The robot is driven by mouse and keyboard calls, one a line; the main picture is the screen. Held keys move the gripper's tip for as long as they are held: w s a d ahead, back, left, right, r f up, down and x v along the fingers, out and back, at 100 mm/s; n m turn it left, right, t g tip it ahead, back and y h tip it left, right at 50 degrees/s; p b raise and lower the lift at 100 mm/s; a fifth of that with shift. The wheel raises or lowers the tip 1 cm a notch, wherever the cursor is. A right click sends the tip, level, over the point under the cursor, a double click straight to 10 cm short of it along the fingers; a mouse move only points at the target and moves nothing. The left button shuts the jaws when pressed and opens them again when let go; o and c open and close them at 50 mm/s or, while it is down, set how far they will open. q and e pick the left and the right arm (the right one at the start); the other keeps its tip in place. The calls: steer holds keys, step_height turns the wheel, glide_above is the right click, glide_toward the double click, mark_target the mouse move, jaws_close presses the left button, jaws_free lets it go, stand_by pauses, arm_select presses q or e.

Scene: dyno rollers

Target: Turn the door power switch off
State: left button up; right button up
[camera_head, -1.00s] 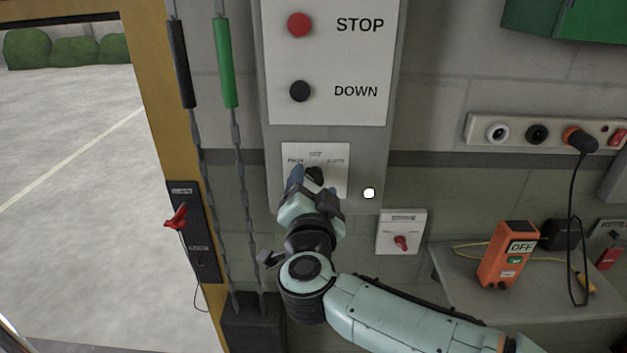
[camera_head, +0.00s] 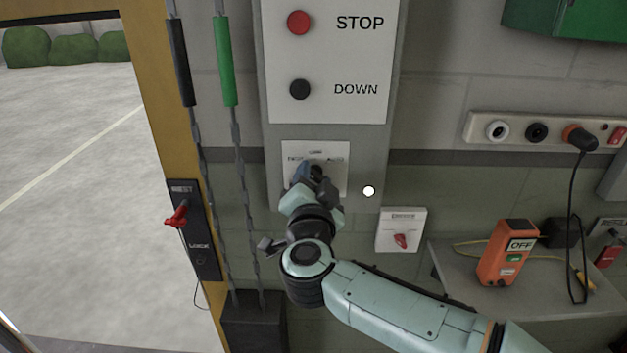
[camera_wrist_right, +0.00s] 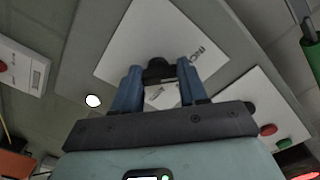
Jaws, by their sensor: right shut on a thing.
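A black rotary knob (camera_wrist_right: 158,68) is on a white plate (camera_head: 338,184) below the DOWN button. Small lettering on the plate is hard to read. My right gripper (camera_head: 314,176) reaches up to this plate. In the right wrist view its blue fingers (camera_wrist_right: 156,84) are on both sides of the knob and shut on it. The knob is mostly hidden by the gripper in the head view. A second white switch plate (camera_head: 412,217) with a red rotary handle (camera_head: 401,241) is to the lower right, apart from the gripper. My left gripper is not in view.
A red STOP button (camera_head: 299,22) and a black DOWN button (camera_head: 300,89) are above the plate. Hanging chains (camera_head: 240,190) and a red-handled lever (camera_head: 177,216) are to the left. An orange box marked OFF (camera_head: 505,262) stands on a shelf (camera_head: 465,290) at right.

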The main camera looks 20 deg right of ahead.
steer(key=m+b, duration=0.1)
steer(key=m, duration=0.4)
steer(key=shift+m, duration=0.4)
steer(key=shift+m+b, duration=0.9)
steer(key=shift+m, duration=0.9)
steer(key=o, duration=1.1)
steer(key=shift+c, duration=0.2)
steer(key=shift+r, duration=0.1)
steer(key=b+v, duration=0.1)
steer(key=v, duration=1.2)
steer(key=shift+s, duration=0.2)
